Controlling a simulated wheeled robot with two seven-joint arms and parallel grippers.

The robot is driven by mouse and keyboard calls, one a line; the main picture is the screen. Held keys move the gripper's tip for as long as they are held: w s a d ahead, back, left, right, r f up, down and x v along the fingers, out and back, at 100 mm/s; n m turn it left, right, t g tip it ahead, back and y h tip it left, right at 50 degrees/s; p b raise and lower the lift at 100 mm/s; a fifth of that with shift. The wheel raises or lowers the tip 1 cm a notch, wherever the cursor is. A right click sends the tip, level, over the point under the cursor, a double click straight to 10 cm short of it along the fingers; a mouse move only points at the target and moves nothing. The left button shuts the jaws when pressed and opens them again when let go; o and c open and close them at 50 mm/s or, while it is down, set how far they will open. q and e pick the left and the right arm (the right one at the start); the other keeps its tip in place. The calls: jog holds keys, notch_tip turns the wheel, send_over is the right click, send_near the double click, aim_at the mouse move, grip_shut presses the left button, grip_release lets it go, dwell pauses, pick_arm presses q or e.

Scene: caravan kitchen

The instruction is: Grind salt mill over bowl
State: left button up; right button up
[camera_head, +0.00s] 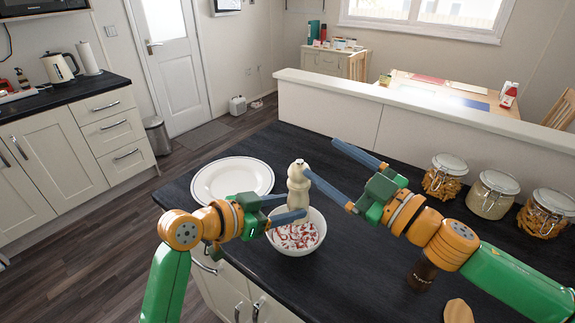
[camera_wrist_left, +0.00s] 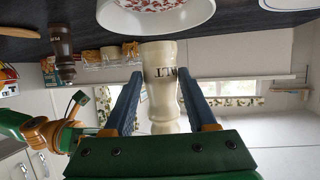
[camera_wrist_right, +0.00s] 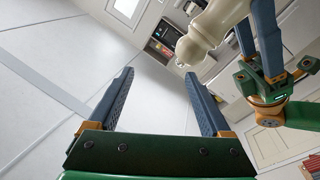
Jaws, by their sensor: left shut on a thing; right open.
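The cream salt mill (camera_head: 299,184) stands about upright over the white bowl (camera_head: 317,238), which holds red and white pieces. My left gripper (camera_head: 297,206) is shut around the mill's body; the left wrist view shows the mill (camera_wrist_left: 161,85) between the fingers, with dark lettering on it. The bowl's rim (camera_wrist_left: 188,20) is at the top of that view. My right gripper (camera_head: 322,159) is open and empty close to the mill's upper right. In the right wrist view, the mill's knobbed top (camera_wrist_right: 190,48) is beyond the right fingertip, not between the fingers.
A white plate (camera_head: 232,180) lies left of the bowl. Three lidded glass jars, one in the middle (camera_head: 492,194), stand at the right by the low wall. A dark brown mill (camera_head: 422,273) stands below my right arm, near a tan piece (camera_head: 458,311).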

jog(key=s+f+g, duration=0.2)
jog(key=s+f, duration=0.1)
jog(key=x, duration=1.1)
jog(key=shift+y, duration=0.3)
jog(key=shift+f, duration=0.1)
grip_shut()
jog(key=shift+m, duration=0.3)
